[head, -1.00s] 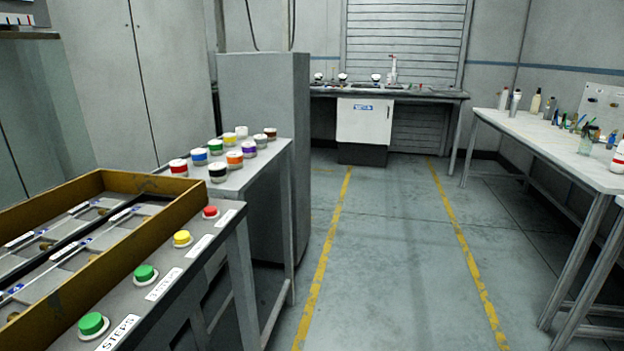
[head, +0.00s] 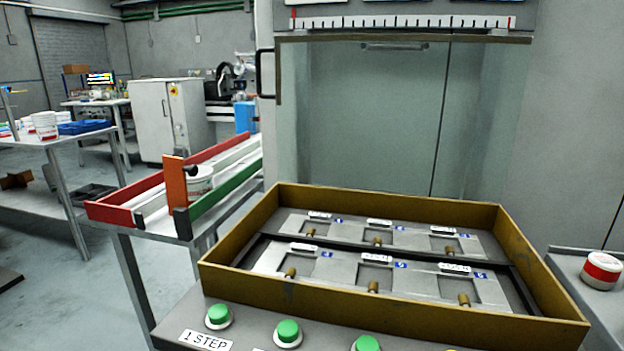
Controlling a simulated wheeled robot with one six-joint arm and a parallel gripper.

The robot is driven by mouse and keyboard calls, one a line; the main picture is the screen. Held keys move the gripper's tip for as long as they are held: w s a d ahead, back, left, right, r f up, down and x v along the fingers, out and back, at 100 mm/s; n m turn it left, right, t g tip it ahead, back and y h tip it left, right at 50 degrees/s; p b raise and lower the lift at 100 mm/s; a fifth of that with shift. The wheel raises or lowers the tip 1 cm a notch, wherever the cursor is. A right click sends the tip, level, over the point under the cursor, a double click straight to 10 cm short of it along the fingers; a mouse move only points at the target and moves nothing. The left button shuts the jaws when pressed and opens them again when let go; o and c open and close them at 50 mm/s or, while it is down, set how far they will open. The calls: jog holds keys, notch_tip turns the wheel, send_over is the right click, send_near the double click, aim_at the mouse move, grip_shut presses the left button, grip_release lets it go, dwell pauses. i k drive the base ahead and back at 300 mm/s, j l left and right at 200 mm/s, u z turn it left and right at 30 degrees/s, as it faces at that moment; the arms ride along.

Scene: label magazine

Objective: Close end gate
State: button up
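The label magazine (head: 215,184) is a sloping channel on a table at the left of the head view, with a red side wall (head: 110,212) and a green side wall (head: 225,193). An orange upright plate (head: 175,182), seemingly the end gate, stands at its near end close to the green wall. A black knob (head: 190,171) shows beside its upper part. A white tub (head: 201,182) sits just behind the plate, partly hidden by it. I cannot tell whether the plate fully blocks the channel. My gripper is not in view.
A brown-framed tray (head: 400,300) with metal plates stands in front, with green buttons (head: 288,330) on its panel. A glass-fronted cabinet (head: 370,120) rises behind it. A red-banded tub (head: 602,270) sits at the right. Open floor (head: 60,290) lies at the left.

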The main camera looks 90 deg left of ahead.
aim_at(174, 170)
jog(key=i+u, duration=0.15)
jog(key=u, duration=3.3)
jog(key=k+u, duration=0.15)
jog(key=k, duration=0.35)
jog(key=i, duration=0.5)
